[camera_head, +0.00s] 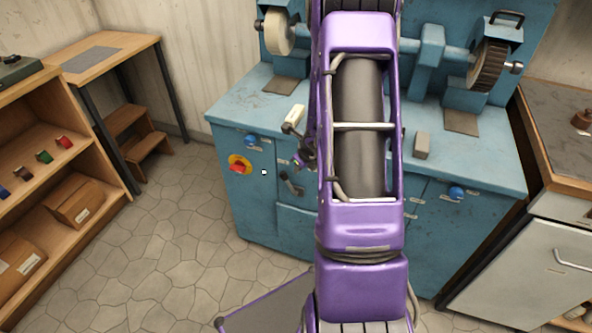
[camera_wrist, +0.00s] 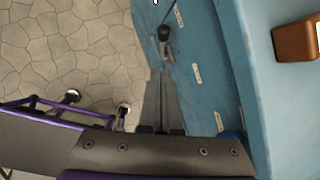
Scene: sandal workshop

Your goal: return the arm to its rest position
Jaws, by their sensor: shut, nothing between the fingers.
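My arm, purple with dark grey inner parts, stretches up the middle of the head view in front of the blue grinding machine (camera_head: 245,107). It covers the middle of the machine. In the wrist view my gripper (camera_wrist: 160,78) has its grey fingers together with nothing between them. It is beside the machine's blue side (camera_wrist: 206,70), over the tiled floor's edge. A black-knobbed lever (camera_wrist: 165,34) shows just beyond the fingertips, seemingly apart from them. In the head view the gripper is mostly hidden behind or beside the arm.
A wooden shelf (camera_head: 88,150) with small coloured items and boxes stands at left, beside a table (camera_head: 140,46) and a step stool (camera_head: 148,145). A bench with a grey cabinet (camera_head: 520,265) stands at right. Tiled floor (camera_head: 170,240) is clear at lower left. A brown block (camera_wrist: 297,42) lies on the machine top.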

